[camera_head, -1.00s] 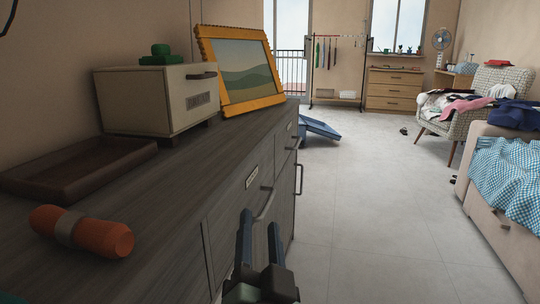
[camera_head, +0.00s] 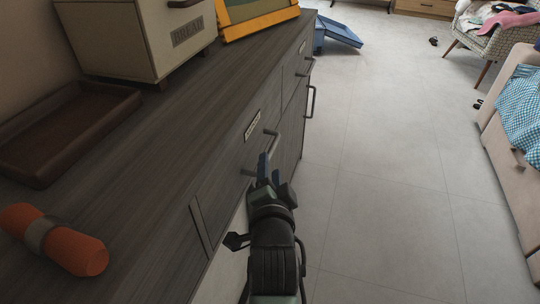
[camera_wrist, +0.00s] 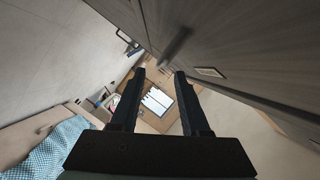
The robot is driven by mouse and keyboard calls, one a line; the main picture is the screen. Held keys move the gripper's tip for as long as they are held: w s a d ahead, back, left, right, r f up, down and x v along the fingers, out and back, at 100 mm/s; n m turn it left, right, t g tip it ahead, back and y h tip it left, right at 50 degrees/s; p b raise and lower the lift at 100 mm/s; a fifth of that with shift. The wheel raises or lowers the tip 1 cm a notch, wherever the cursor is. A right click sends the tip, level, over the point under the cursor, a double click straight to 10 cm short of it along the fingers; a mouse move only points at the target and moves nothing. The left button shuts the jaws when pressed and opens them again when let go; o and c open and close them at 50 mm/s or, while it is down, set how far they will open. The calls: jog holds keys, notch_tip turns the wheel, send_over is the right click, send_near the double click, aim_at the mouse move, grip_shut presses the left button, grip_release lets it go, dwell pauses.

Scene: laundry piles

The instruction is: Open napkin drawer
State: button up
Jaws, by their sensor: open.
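A dark wood-grain dresser (camera_head: 150,125) runs along the left, with a light label (camera_head: 252,126) on a drawer front near its top edge. The label's text is too small to read. That drawer looks shut. Its grey bar handle (camera_head: 272,143) sticks out from the front, and a blurred handle (camera_wrist: 175,45) shows ahead of the fingers in the wrist view. My gripper (camera_head: 269,168) is open and empty at the near end of the handle. Whether it touches the handle I cannot tell. The label also shows in the wrist view (camera_wrist: 210,72), right of the fingers.
On the dresser stand a brown tray (camera_head: 35,165), an orange roll with a grey band (camera_head: 75,250), a cream bread box (camera_head: 125,45) and a yellow frame (camera_head: 262,24). More handles (camera_head: 311,101) jut out farther along. The floor (camera_head: 390,180) to the right is clear; a sofa (camera_head: 510,165) stands beyond.

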aim_at(270, 150)
jog(key=b+x, duration=0.2)
jog(key=x, duration=0.5)
jog(key=shift+w+b, duration=0.1)
jog(key=shift+b, duration=0.25)
grip_shut()
dwell(1.1)
